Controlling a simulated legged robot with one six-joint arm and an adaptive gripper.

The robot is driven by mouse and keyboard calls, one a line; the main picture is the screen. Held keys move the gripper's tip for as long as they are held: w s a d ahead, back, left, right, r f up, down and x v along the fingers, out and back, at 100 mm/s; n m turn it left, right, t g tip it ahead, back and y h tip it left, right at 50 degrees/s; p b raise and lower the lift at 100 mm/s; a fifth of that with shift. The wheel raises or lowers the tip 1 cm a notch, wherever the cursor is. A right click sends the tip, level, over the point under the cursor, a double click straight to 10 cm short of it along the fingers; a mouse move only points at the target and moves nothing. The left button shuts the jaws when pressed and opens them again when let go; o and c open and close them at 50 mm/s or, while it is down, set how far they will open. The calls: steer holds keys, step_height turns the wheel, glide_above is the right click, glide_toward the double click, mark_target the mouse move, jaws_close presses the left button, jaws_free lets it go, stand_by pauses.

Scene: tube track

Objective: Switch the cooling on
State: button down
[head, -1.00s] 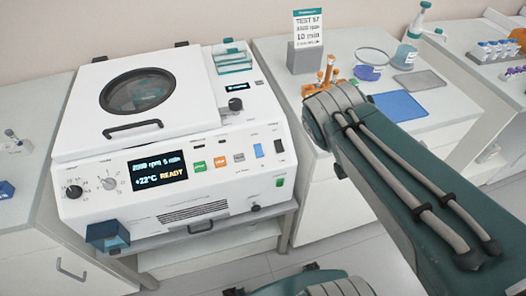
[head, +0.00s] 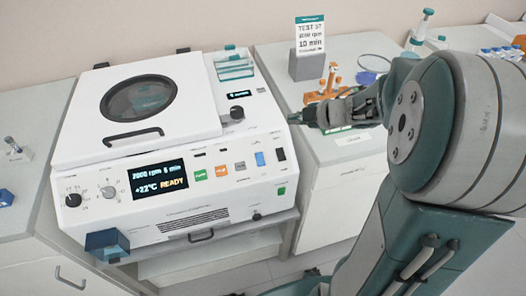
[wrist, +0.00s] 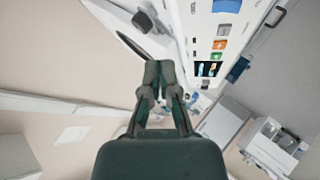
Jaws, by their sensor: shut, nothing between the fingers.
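The white centrifuge (head: 150,150) stands on the bench, its lid down. Its display (head: 158,178) reads 2000 rpm, 5 min, +22°C, READY. Right of the display are a green button (head: 200,174), an orange button (head: 221,171), a grey button (head: 240,167), a blue switch (head: 259,158) and a black switch (head: 281,154). Their labels are too small to read. My gripper (head: 303,117) is shut and empty, just right of the centrifuge's upper right corner. In the wrist view, the shut fingers (wrist: 158,72) lie beside the front panel, with the blue switch (wrist: 227,5) at the top edge.
Knobs (head: 73,200) sit left on the panel. A blue block (head: 106,243) juts from the lower left front corner. The space before the panel is free.

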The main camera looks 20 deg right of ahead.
steer(key=s+f+n+g+y, duration=0.2)
steer(key=s+f+g, duration=0.2)
steer(key=s+f, duration=0.1)
steer(key=shift+y, duration=0.4)
steer(key=shift+s+a, duration=0.1)
steer(key=shift+a, duration=0.05)
glide_above(258, 164)
steer(key=s+d, duration=0.2)
steer(key=s, duration=0.1)
step_height(258, 164, down, 6)
steer(key=shift+f, duration=0.1)
steer(key=shift+w+f, duration=0.3)
steer(key=shift+f, duration=0.25)
steer(key=shift+w+f, duration=0.25)
steer(key=shift+f, duration=0.25)
steer(key=shift+w+d+f, duration=0.1)
steer(key=shift+w+f, duration=0.25)
steer(key=shift+f, duration=0.3)
